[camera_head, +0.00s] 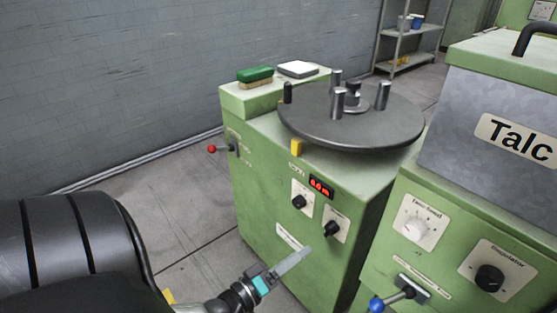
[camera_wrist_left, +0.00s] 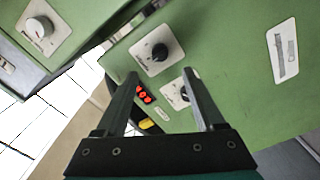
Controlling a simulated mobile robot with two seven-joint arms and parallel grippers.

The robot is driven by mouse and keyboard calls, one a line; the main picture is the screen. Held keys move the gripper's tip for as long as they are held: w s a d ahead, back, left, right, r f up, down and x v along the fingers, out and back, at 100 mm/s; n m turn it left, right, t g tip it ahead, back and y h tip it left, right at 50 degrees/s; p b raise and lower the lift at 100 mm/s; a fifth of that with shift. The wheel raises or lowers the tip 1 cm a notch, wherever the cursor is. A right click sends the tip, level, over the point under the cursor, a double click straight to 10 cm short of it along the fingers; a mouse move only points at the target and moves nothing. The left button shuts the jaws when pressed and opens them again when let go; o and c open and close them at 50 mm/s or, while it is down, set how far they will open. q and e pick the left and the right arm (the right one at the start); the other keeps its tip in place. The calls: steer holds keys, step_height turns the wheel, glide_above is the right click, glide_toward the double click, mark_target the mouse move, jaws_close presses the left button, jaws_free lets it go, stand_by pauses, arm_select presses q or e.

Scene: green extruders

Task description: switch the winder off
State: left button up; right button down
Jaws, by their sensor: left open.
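The winder (camera_head: 262,165) is a green cabinet with a dark round turntable (camera_head: 330,125) on top. Its front has a lit red display (camera_head: 320,187), a left black knob (camera_head: 299,202) and a right black knob (camera_head: 332,229). A red-ball lever (camera_head: 212,149) sticks out of its left side. My left gripper (camera_head: 304,253) is open and empty before the front panel, low and left of the right knob. In the left wrist view the panel appears turned over: the right knob (camera_wrist_left: 160,52) lies just beyond the fingertips, and one finger partly hides the left knob (camera_wrist_left: 181,95).
A green machine marked Talc (camera_head: 480,130) stands close on the right, with a white knob (camera_head: 413,229), a black knob (camera_head: 489,278) and a blue-ball lever (camera_head: 377,304). A green sponge (camera_head: 255,73) lies on the winder's top. Floor left of the winder is clear.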

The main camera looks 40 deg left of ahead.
arm_select(q)
steer(key=s+p, duration=0.1)
steer(key=s, duration=0.4)
steer(key=shift+a, duration=0.2)
arm_select(e)
steer(key=shift+s+d+f, duration=0.1)
steer(key=shift+s+f, duration=0.15)
steer(key=shift+f, duration=0.4)
steer(key=shift+s+f, duration=0.25)
steer(key=shift+f, duration=0.35)
